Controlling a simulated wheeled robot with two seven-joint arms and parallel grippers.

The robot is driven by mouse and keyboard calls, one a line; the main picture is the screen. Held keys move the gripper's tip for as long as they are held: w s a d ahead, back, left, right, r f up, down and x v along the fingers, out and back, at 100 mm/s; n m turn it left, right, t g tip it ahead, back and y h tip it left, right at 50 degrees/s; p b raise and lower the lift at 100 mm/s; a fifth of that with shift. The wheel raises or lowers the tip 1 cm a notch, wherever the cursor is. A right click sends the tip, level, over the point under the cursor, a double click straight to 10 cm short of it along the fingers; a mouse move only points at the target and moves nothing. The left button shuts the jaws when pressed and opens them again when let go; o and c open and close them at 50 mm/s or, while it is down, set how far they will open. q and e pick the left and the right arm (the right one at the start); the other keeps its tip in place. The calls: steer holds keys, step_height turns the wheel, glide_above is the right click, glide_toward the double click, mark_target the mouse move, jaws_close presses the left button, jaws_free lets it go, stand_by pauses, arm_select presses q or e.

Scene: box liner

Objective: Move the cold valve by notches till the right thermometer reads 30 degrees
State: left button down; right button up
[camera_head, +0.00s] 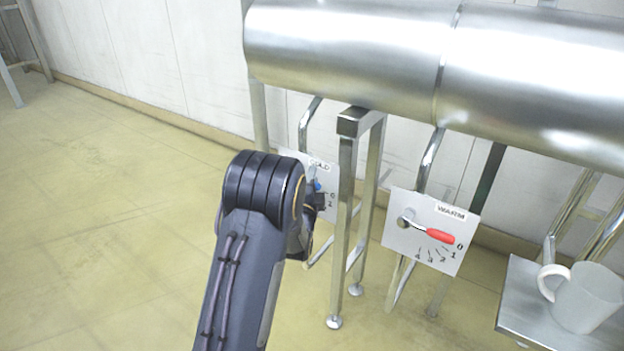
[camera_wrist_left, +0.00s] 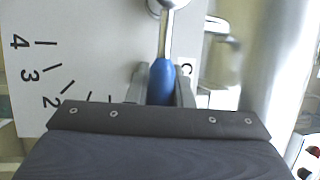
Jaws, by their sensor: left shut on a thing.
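The cold valve's plate (camera_head: 327,172) is behind my left arm in the head view, and part of its lettering shows. Its blue handle (camera_head: 317,186) is mostly hidden there. In the left wrist view the blue handle (camera_wrist_left: 161,82) hangs from a metal stem between the fingers of my left gripper (camera_wrist_left: 161,88), which is shut on it. The scale's 4, 3 and 2 lie left of the handle. A partly hidden figure shows close at its right, so the exact notch is hard to tell. No thermometer is readable. My right gripper is out of view.
The warm valve's plate (camera_head: 400,232) has a red handle (camera_head: 440,236) near its 0. A metal post (camera_head: 345,215) stands between the two plates. A large steel pipe (camera_head: 345,50) runs above. A white mug (camera_head: 588,298) stands on a metal shelf (camera_head: 515,300) at right.

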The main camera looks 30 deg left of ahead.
arm_select(q)
steer(key=f+m+b, duration=0.1)
steer(key=m+b, duration=0.1)
steer(key=f+m+t+h+b, duration=0.1)
steer(key=b, duration=0.2)
steer(key=f+m+t+b, duration=0.1)
steer(key=m+b, duration=0.1)
steer(key=b, duration=0.1)
steer(key=shift+a+m, duration=0.25)
steer(key=shift+m, duration=0.05)
steer(key=c, duration=1.3)
jaws_free()
steer(key=v, duration=0.7)
steer(key=shift+s, duration=0.35)
steer(key=shift+f, duration=0.1)
